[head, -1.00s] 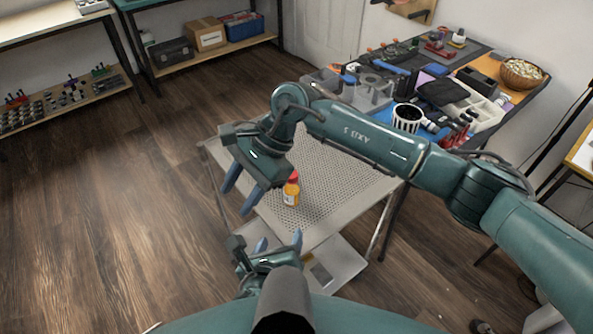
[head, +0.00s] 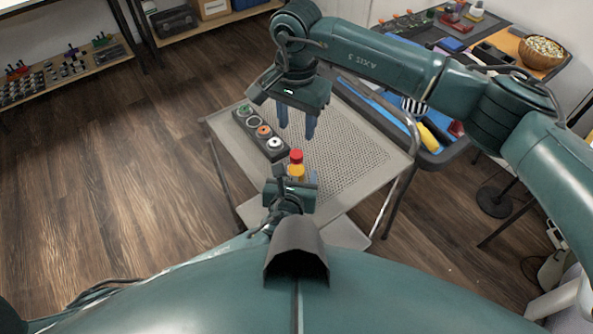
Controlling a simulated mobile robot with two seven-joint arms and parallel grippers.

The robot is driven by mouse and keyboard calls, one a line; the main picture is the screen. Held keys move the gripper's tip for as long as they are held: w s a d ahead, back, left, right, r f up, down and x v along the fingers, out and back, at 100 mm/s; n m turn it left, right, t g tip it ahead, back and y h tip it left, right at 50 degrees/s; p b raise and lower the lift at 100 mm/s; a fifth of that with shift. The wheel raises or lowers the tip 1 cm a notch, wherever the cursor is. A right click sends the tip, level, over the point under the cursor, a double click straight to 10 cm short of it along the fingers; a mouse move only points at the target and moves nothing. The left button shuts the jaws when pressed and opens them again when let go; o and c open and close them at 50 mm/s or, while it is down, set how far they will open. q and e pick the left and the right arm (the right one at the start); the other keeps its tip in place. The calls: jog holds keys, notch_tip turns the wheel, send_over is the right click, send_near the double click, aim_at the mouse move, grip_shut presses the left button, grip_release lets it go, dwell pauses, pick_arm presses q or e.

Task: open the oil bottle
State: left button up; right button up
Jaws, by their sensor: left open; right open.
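The oil bottle (head: 297,169) is a small orange bottle with a red cap (head: 297,156), upright on the perforated grey table top, near its front edge. My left gripper (head: 293,178) is low at the bottle's near side, open, and hides its lower part. Its fingers seem to be on either side of the bottle; I cannot tell whether they touch it. My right gripper (head: 296,131) is open and points down, its two blue fingers above and just behind the red cap, apart from it.
A black holder with several round parts (head: 262,130) lies on the table's left side. The perforated table top (head: 345,160) is clear to the right. A workbench with tools and a wicker bowl (head: 541,52) stands at the back right. Shelves line the back left.

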pick_arm(q)
jog(key=shift+x, duration=1.3)
grip_shut()
